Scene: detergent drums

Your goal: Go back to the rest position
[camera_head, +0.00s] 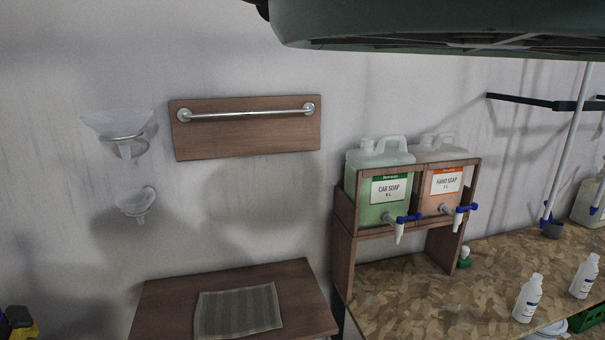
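My gripper is not in view in the head view. The detergent drums are a green car soap drum (379,190) and an orange hand soap drum (444,184). They stand side by side in a wooden rack (342,225) at the back of the counter. Each has a white tap with a blue handle at its front. I cannot tell whether the taps are open or shut.
A large dark green object (440,30) hangs across the top right. A wooden table (165,297) with a grey ribbed mat (238,311) stands at the lower middle. White bottles (527,298) stand on the patterned counter (400,300). Funnels (120,128) and a rail (248,113) are on the wall.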

